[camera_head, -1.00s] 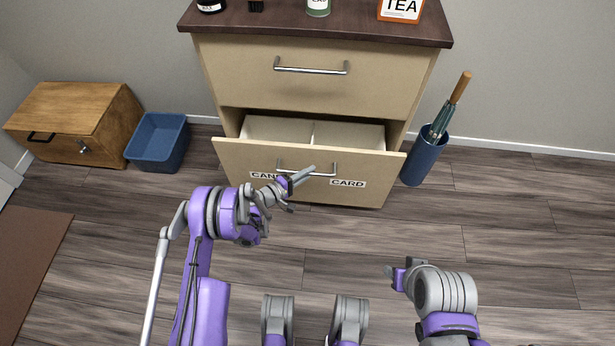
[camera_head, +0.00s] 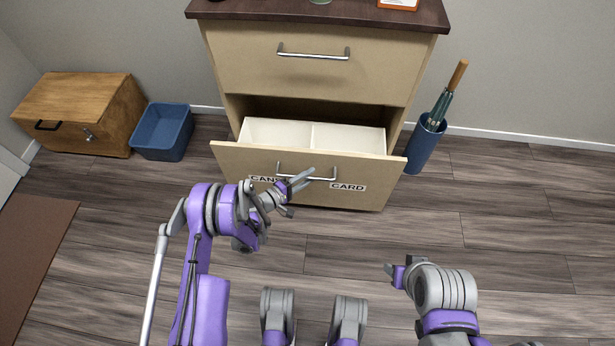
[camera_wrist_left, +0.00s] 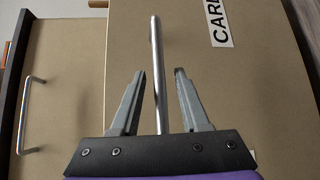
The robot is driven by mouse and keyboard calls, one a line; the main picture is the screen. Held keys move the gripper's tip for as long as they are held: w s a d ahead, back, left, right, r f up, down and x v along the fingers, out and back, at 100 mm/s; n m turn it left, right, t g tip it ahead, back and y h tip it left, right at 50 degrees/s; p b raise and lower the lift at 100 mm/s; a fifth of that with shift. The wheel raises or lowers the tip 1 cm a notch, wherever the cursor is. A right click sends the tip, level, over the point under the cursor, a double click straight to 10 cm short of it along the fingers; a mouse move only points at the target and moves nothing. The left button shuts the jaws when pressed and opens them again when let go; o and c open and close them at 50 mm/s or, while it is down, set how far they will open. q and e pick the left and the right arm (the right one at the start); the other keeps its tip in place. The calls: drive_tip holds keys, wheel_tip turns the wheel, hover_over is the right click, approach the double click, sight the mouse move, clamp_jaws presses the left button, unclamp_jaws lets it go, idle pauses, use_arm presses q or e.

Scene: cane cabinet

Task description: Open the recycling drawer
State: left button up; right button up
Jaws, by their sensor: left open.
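The recycling drawer (camera_head: 228,161) is the lower drawer of the beige cabinet. It stands partly pulled out, with two white compartments showing inside and labels "CANS" and "CARD" on its front. Its metal bar handle (camera_head: 325,179) also shows in the left wrist view (camera_wrist_left: 156,60). My left gripper (camera_head: 300,184) is at the handle, open. In the left wrist view its two fingers (camera_wrist_left: 160,85) stand on either side of the bar, with gaps between. My right gripper (camera_head: 393,274) is low at the right, away from the cabinet; its jaws are not clear.
The upper drawer (camera_head: 310,75) is shut. A blue bin (camera_head: 162,132) and a wooden chest (camera_head: 75,110) stand left of the cabinet. A blue umbrella stand (camera_head: 424,145) stands close on the right. The floor in front (camera_head: 340,240) is clear.

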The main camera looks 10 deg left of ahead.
use_arm(q)
drive_tip(key=p+v, duration=0.3)
drive_tip(key=v, duration=0.7)
drive_tip(key=shift+s+a, duration=0.2)
drive_tip(key=shift+a, duration=0.1)
drive_tip(key=shift+r, duration=0.15)
